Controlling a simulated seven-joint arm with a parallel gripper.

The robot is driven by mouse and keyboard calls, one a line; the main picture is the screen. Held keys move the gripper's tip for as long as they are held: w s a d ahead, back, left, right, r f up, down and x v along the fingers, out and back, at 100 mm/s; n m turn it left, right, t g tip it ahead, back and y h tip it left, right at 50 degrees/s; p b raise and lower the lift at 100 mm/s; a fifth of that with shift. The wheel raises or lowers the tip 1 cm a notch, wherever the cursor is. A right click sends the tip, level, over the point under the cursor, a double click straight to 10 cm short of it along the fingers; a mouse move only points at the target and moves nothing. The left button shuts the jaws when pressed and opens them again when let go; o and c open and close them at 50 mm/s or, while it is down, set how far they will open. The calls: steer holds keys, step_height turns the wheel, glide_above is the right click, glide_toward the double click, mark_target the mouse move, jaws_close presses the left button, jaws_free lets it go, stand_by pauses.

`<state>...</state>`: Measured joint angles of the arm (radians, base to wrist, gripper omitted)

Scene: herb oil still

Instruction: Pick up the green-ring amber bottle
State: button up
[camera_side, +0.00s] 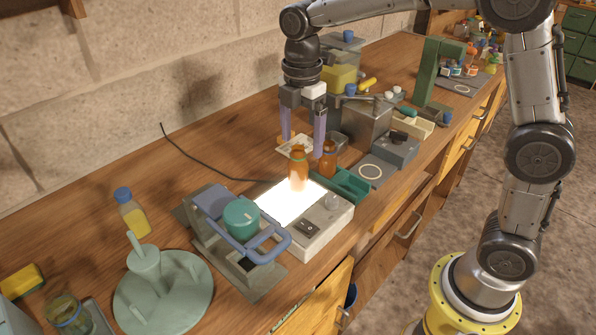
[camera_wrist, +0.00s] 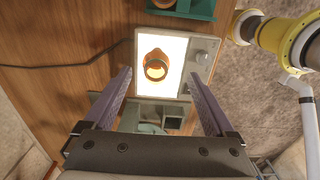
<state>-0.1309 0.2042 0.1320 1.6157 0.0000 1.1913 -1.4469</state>
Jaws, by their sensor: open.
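One amber bottle (camera_side: 298,170) stands upright on the bright light panel in the side view. The wrist view shows it from above (camera_wrist: 156,67), its open mouth between the lines of my fingers. I cannot make out a green ring on it. A second amber bottle (camera_side: 328,160) stands just behind it to the right, by the green tray, with a dark bluish band at its neck. My gripper (camera_side: 302,147) is open and empty, pointing down, with its purple fingers spread. In the wrist view my gripper (camera_wrist: 160,76) has its tips either side of the first bottle, not visibly touching it.
The light panel (camera_side: 282,208) sits in a pale box with a knob. The green tray (camera_side: 347,184) is close on its right. A grey scale (camera_side: 375,171) lies beyond the tray. Bare wood lies left of the panel.

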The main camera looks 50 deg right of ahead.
mark_target(298, 166)
steer(key=shift+w+a+f, duration=0.1)
steer(key=shift+w+f, duration=0.05)
steer(key=shift+f, duration=1.8)
steer(key=shift+w+a+f, duration=0.1)
steer(key=shift+f, duration=1.85)
jaws_close()
